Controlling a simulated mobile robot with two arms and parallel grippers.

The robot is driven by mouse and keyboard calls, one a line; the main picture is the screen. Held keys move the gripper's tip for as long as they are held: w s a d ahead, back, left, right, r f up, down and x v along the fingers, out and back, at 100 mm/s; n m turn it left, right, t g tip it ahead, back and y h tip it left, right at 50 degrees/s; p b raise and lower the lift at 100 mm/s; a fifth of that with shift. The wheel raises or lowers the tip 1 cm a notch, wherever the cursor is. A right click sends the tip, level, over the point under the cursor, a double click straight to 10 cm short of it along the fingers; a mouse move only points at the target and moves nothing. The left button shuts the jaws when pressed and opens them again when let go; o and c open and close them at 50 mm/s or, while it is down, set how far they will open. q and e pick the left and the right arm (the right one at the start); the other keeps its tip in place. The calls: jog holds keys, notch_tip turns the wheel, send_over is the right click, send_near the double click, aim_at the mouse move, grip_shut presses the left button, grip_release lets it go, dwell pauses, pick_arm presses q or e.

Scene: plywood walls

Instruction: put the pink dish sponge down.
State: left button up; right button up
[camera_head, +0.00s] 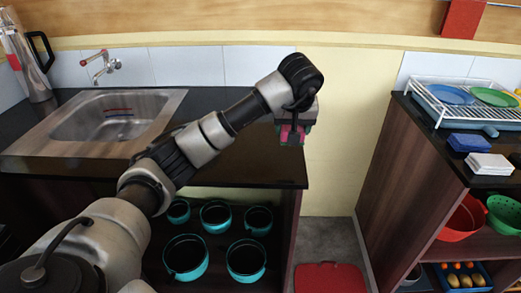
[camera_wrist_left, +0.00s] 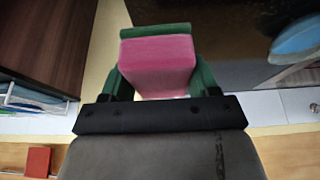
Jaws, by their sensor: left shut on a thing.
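The pink dish sponge (camera_wrist_left: 157,62) is a pink block with a dark green layer along its far side in the left wrist view. My left gripper (camera_wrist_left: 160,84) is shut on it, with green fingers on both sides. In the head view the sponge (camera_head: 291,137) shows small, partly hidden by my left gripper (camera_head: 294,127), and appears at the right end of the dark sink counter (camera_head: 245,166). Its exact height over the counter is hard to tell. My right gripper is not in view.
A metal sink (camera_head: 110,118) fills the counter's left; its right part looks clear. Teal pots (camera_head: 187,274) stand below. Across a gap with a red bin lid or mat (camera_head: 330,279), another counter holds a dish rack (camera_head: 470,118), a blue block (camera_head: 469,143) and a white block (camera_head: 489,163).

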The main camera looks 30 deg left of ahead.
pick_arm(q)
send_over(260, 153)
jog(key=s, duration=0.1)
jog(key=f, duration=0.5)
jog(key=shift+d+f+p, duration=0.3)
jog(key=shift+d+p, duration=0.1)
jog(key=shift+f, duration=2.05)
jog(key=o, duration=0.4)
jog(key=shift+f, duration=0.15)
jog(key=o, duration=0.4)
jog(key=shift+o, duration=0.2)
jog(key=v, duration=1.2)
jog(key=shift+r, duration=0.2)
